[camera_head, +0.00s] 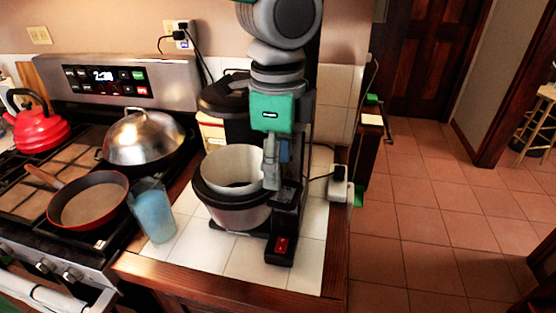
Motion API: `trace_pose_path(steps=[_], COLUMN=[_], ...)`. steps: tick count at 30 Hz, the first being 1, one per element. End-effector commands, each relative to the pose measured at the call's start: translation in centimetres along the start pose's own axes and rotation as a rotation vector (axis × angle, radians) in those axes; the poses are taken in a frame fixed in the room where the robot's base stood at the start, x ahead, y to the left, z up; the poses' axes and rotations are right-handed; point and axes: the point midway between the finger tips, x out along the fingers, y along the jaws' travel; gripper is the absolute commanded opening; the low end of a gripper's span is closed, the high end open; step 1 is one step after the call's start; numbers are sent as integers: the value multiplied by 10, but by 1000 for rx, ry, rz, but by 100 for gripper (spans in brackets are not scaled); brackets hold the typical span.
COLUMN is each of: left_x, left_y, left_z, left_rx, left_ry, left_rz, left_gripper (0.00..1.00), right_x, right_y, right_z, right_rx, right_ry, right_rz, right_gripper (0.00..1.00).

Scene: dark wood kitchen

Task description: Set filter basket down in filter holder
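The filter basket (228,160) is a white, round, open-topped cup. It sits low over the filter holder (232,218), a dark, round bowl on the tiled counter, with its lower part inside the holder's rim. From this angle I cannot tell whether it rests on the holder's bottom. The fingers look shut on the basket wall; the far finger is partly hidden. My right gripper is not in view.
A black coffee machine stands behind, its base with a red switch (281,244) at the right. A bluish cup (153,212) stands left of the holder. A stove with a pan (92,203), a domed lid (143,137) and a red kettle (37,124) is further left.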

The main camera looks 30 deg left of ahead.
Motion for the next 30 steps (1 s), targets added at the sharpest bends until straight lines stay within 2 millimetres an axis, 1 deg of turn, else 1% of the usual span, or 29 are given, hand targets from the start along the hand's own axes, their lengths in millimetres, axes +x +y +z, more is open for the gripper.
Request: trace_pose_path(steps=[7, 11, 14, 21, 24, 27, 30], left_x=[-1, -12, -30, -82, -99, -111, -118], left_y=[0, -1, -1, -1, -1, -1, -1], left_z=[0, 0, 0, 0, 0, 0, 0], left_rx=[-1, -1, -1, -1, -1, -1, -1], left_ry=[0, 1, 2, 2, 2, 1, 0], left_rz=[0, -4, -5, -5, -3, -2, 0], left_gripper=[47, 47, 47, 47, 47, 47, 47], right_x=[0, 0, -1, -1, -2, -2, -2], right_y=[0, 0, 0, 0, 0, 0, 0], right_z=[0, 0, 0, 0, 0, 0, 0], right_rx=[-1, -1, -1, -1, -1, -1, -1], right_ry=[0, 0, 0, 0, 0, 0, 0], right_rz=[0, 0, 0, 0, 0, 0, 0], right_gripper=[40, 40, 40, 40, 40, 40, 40])
